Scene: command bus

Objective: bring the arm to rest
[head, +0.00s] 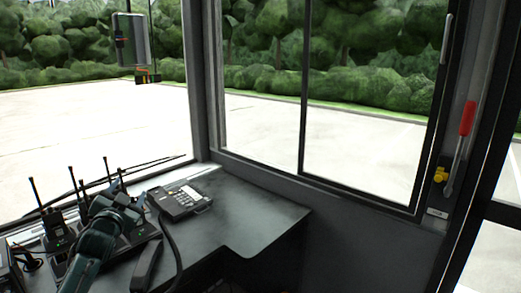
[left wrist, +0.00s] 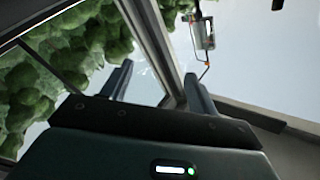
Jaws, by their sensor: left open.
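My left arm (head: 88,262) comes in at the lower left of the head view, dark green and grey. It reaches over the dark desk (head: 240,213) among the radios. In the left wrist view my left gripper (left wrist: 157,80) has its two fingers apart with nothing between them. The window and the sky show beyond the fingers. The fingertips are hard to make out in the head view. My right gripper is in neither view.
A desk phone (head: 180,199) stands right of my arm. Several radios with antennas, one of them a handheld radio (head: 56,232), stand to the left. A black handset (head: 146,264) is near the front. The desk's right part is bare. Windows enclose it.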

